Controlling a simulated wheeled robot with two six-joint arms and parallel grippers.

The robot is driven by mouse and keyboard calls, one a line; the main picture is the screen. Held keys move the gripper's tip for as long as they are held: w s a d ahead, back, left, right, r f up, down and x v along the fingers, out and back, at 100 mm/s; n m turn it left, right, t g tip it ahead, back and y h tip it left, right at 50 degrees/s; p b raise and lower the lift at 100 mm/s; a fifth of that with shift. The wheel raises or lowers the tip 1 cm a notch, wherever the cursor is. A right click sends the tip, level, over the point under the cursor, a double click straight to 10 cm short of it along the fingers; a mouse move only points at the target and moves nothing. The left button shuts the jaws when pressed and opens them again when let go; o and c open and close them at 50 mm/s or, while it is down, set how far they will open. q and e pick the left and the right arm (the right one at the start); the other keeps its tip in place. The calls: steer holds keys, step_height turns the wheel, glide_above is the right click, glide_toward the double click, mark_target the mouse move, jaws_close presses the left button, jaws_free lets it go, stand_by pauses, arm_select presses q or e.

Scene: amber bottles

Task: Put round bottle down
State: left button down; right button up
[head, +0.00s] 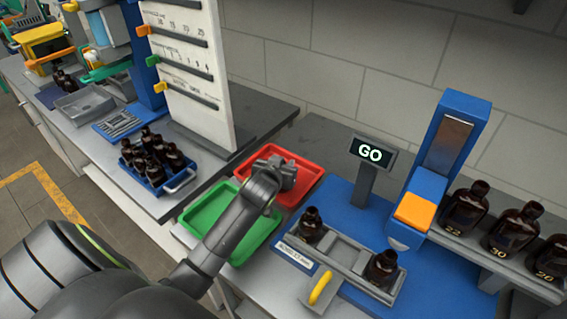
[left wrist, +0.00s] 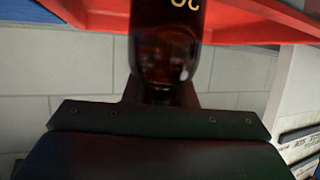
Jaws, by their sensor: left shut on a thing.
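My left gripper (head: 284,176) is over the red tray (head: 312,172) in the head view. In the left wrist view it is shut on a dark amber bottle (left wrist: 165,45) with a pale number on it, only partly in the picture. The red tray shows behind the bottle there, along the top (left wrist: 255,20). The held bottle is hidden by the gripper and arm in the head view, so I cannot tell whether it touches the tray floor. My right gripper is not in view.
A green tray (head: 205,212) lies beside the red one, partly behind my arm. A blue station with a GO sign (head: 373,154) holds two bottles (head: 312,225) (head: 381,268). Numbered bottles (head: 465,208) stand at the right. A blue crate of bottles (head: 152,181) stands left.

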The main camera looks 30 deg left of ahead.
arm_select(q)
steer(key=shift+f, duration=0.15)
steer(key=c, duration=1.5)
jaws_free()
steer(key=o, duration=0.3)
steer(key=shift+o, duration=0.2)
steer(key=b+v, duration=0.1)
steer(key=v, duration=1.1)
